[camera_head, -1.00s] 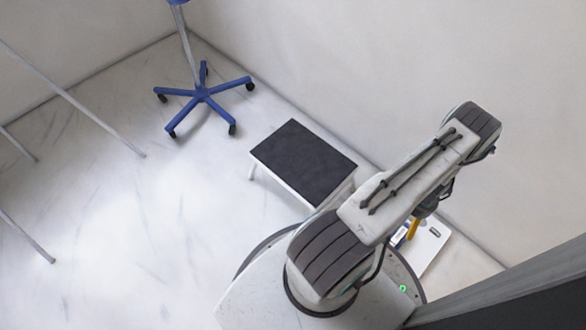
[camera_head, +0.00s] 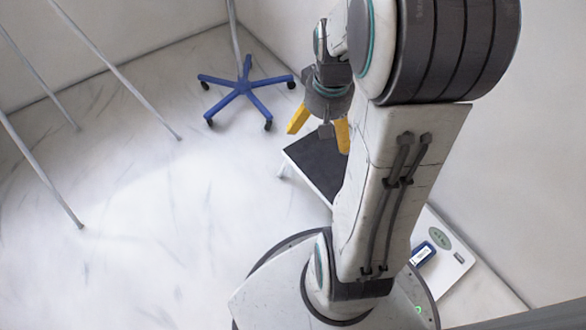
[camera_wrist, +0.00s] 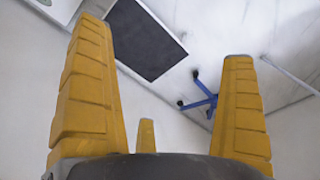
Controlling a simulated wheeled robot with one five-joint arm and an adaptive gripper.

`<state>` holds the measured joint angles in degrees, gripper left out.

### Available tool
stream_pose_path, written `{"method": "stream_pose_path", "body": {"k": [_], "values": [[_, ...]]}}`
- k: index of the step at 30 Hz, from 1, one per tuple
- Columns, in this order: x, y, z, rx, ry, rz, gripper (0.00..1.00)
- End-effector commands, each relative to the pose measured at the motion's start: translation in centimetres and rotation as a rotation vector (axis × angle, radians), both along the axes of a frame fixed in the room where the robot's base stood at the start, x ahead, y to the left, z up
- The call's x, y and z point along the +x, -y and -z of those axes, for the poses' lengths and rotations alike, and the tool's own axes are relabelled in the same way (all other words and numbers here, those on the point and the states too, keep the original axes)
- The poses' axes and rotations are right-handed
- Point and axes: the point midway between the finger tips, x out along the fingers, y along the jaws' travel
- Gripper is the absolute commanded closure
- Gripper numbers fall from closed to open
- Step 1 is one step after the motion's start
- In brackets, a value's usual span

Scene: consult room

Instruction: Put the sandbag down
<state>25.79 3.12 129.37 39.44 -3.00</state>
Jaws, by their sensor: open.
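A small blue thing with a white label (camera_head: 423,254) lies on a white scale-like plate (camera_head: 452,267) on the floor by the right wall. It may be the sandbag, but I cannot tell for certain. My gripper (camera_head: 320,128) is open, with its yellow fingers spread apart, above and near the black-topped step stool in the head view. In the wrist view my gripper (camera_wrist: 165,45) has nothing between its fingers. My own arm covers part of the stool and plate.
The step stool (camera_head: 318,163) stands near the wall and also shows in the wrist view (camera_wrist: 148,38). A blue wheeled stand base (camera_head: 242,88) is behind it, also in the wrist view (camera_wrist: 212,102). Thin metal legs (camera_head: 118,72) stand at left. The floor between is clear.

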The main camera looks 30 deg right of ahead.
Motion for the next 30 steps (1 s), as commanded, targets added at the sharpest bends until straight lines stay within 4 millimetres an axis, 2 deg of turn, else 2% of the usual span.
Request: {"method": "stream_pose_path", "body": {"k": [1, 6, 12, 19, 30], "values": [[-0.6, -2.4, -1.3, -0.005, 0.014, -0.061, 0.00], [-3.9, -8.2, -3.6, -0.008, 0.034, -0.217, 0.00], [-7.4, -11.8, -4.7, -0.007, 0.050, -0.343, 0.00], [-9.2, -13.2, -4.9, -0.005, 0.055, -0.402, 0.00], [-9.4, -13.3, -5.0, -0.005, 0.056, -0.406, 0.00]]}}
